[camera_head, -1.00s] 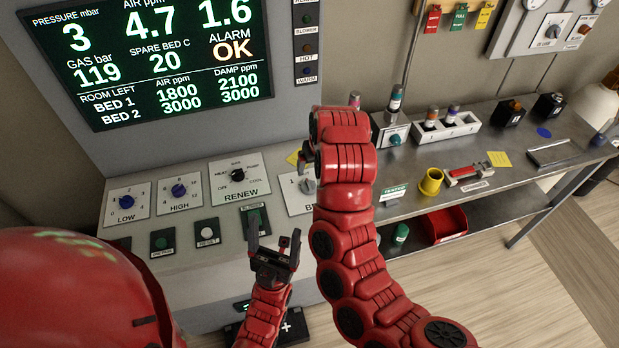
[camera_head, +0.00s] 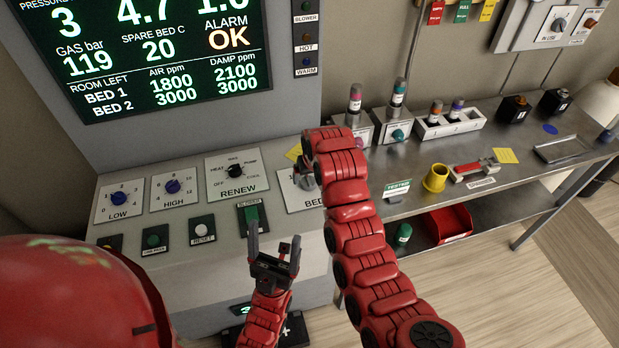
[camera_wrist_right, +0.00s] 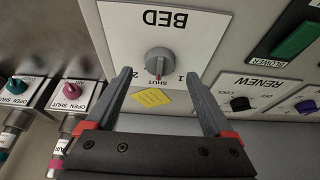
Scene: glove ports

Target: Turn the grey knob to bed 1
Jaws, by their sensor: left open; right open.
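The grey knob (camera_wrist_right: 160,61) sits on the white BED plate (camera_wrist_right: 205,35), which appears upside down in the right wrist view. Its red mark points at SHUT, between 2 and 1. In the head view the knob (camera_head: 311,182) is partly hidden by my right arm. My right gripper (camera_wrist_right: 160,80) is open and empty, its fingers spread to either side of the knob's line, with the knob beyond the tips and apparently untouched. In the head view my right gripper (camera_head: 300,168) is mostly hidden behind its wrist. My left gripper (camera_head: 274,243) is open and empty before the console's front.
The RENEW dial (camera_head: 236,171) and a green blower switch (camera_head: 251,214) are left of the BED plate. A yellow note (camera_wrist_right: 152,98) lies by the plate. Two OPEN/SHUT valves (camera_wrist_right: 45,90) stand beside it. A steel bench (camera_head: 480,185) with a yellow cup (camera_head: 435,178) is at right.

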